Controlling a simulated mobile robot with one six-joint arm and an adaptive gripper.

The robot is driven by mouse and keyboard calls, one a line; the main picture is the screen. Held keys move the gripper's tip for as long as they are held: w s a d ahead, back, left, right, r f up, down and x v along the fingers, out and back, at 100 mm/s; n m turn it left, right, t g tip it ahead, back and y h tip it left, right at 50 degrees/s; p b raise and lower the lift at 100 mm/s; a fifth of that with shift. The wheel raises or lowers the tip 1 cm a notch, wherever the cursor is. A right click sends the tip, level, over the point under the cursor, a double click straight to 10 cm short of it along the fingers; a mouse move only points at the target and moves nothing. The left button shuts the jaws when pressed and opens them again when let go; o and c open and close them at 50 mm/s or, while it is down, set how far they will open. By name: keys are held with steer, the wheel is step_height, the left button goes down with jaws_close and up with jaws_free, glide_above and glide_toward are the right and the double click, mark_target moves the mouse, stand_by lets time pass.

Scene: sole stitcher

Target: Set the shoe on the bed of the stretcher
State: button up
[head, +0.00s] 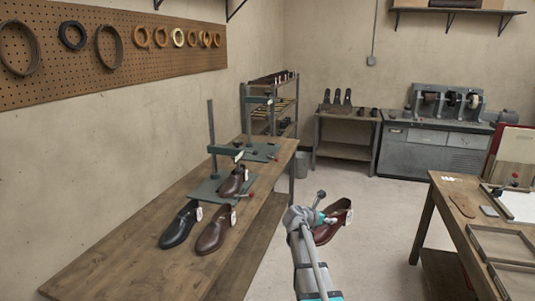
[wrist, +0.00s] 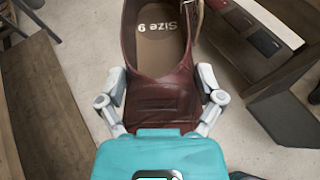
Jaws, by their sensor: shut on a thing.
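My gripper (head: 320,218) is shut on a dark red leather shoe (head: 338,220), held in the air over the floor to the right of the long wooden bench. In the wrist view the gripper's fingers (wrist: 163,98) press on both sides of the shoe (wrist: 157,75), and its insole reads "Size 9". A green stretcher (head: 206,191) with an upright post stands on the bench, with a brown shoe (head: 233,181) at its bed. A second green stretcher (head: 262,153) stands farther back; its bed looks empty, though small details are unclear.
A black shoe (head: 179,226) and a brown shoe (head: 214,233) stand on the wooden bench (head: 120,255), in front of the near stretcher. Another wooden table (head: 446,205) with frames is at the right. A grey machine (head: 431,145) stands at the back. Floor between is clear.

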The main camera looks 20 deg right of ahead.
steer(key=shift+s+d, duration=0.1)
steer(key=shift+d, duration=0.1)
steer(key=shift+r, duration=0.1)
step_height(320, 180, up, 5)
steer(key=p, duration=0.5)
steer(key=shift+d, duration=0.1)
stand_by(0.6)
